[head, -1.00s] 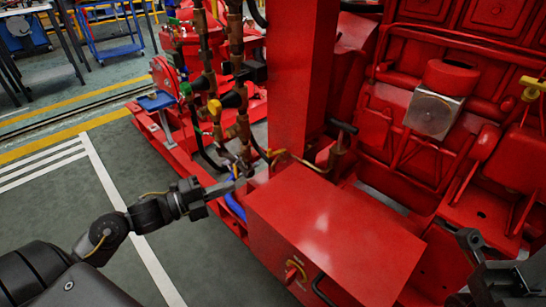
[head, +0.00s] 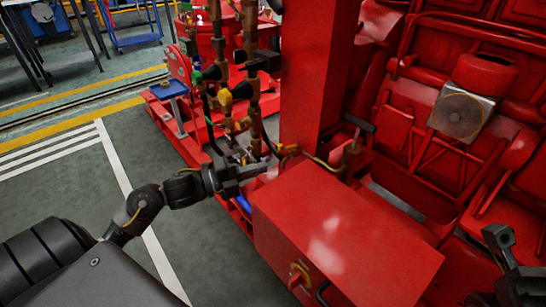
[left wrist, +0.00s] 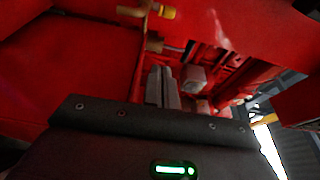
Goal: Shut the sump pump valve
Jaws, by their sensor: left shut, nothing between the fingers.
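I cannot tell for sure which fitting is the sump pump valve. Upright brass pipes with valves stand left of the red column, among them a yellow-handled valve (head: 225,104) and a green one (head: 197,77). A brass fitting with a black lever (head: 358,123) stands right of the column. My left gripper (head: 264,168) is shut and empty, near the foot of the pipes and just behind the red box. In the left wrist view its fingers (left wrist: 163,86) lie together, with a brass fitting (left wrist: 150,10) above and apart. My right gripper (head: 499,237) shows only partly at the right edge.
The red box (head: 340,235) with a red-yellow knob (head: 299,275) stands in front. The red column (head: 312,75) rises behind it, and the red engine (head: 440,120) fills the right. Open floor (head: 75,190) lies on the left.

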